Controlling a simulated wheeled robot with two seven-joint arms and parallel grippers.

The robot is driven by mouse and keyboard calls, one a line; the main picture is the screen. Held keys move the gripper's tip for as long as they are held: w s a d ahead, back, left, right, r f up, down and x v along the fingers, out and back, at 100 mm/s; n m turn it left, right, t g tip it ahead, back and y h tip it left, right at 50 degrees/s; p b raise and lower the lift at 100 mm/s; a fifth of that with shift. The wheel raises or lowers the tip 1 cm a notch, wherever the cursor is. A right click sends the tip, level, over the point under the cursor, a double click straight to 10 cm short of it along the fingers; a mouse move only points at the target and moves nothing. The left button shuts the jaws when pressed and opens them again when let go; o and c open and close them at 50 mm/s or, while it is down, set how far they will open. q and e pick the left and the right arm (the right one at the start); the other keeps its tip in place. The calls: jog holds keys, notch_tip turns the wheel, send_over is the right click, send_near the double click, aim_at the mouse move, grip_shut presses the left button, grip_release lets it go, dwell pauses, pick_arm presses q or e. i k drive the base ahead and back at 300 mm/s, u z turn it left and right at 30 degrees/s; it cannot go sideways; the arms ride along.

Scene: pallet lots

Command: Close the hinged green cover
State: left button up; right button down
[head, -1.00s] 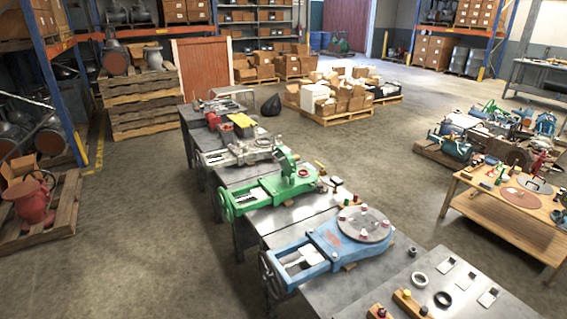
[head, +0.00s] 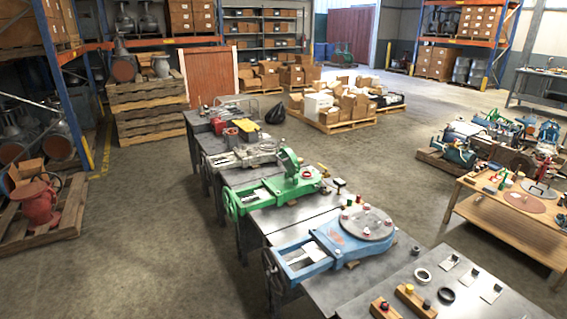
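The green valve-like body (head: 268,199) lies on a grey metal table in the middle of the view. Its round green hinged cover (head: 289,167) stands raised at the far side of the body's wide end, roughly upright. A dark red ring (head: 306,173) shows on the wide end beside the cover. Neither of my grippers is in view.
A blue body (head: 317,245) with a grey disc cover (head: 364,223) lying flat is on the nearer table. A grey-white body (head: 243,156) lies beyond the green one. A wooden table (head: 503,228) stands right; concrete floor lies left.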

aim_at(289, 161)
jog(key=z, duration=0.8)
jog(key=k, duration=0.15)
jog(key=u, duration=1.75)
jog(key=i, duration=0.7)
jog(key=z, duration=0.05)
